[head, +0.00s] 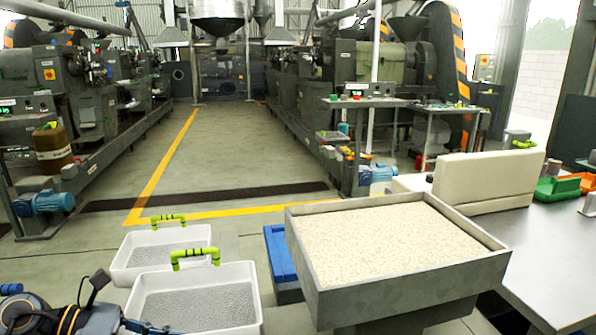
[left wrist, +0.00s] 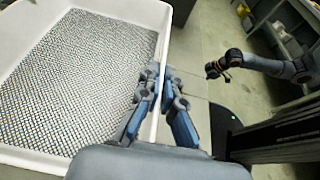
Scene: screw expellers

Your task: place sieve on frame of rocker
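A white sieve (head: 252,285) with a mesh floor and a green handle sits at the bottom of the head view, and fills the left of the left wrist view (left wrist: 85,80). A second similar sieve (head: 203,234) stands just behind it. My left gripper (left wrist: 160,75) has one finger on each side of the near sieve's wall, closed on it. In the head view my left arm is at the bottom left, beside that sieve. My right gripper (left wrist: 214,69) shows small and apart in the left wrist view; its fingers are unclear. I cannot pick out the rocker's frame with certainty.
A grey bin (head: 410,278) full of pale granules stands right of the sieves, with a blue crate (head: 281,260) beside it. A metal table (head: 553,250) is at the right. Screw expellers line both sides. The floor aisle between them is clear.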

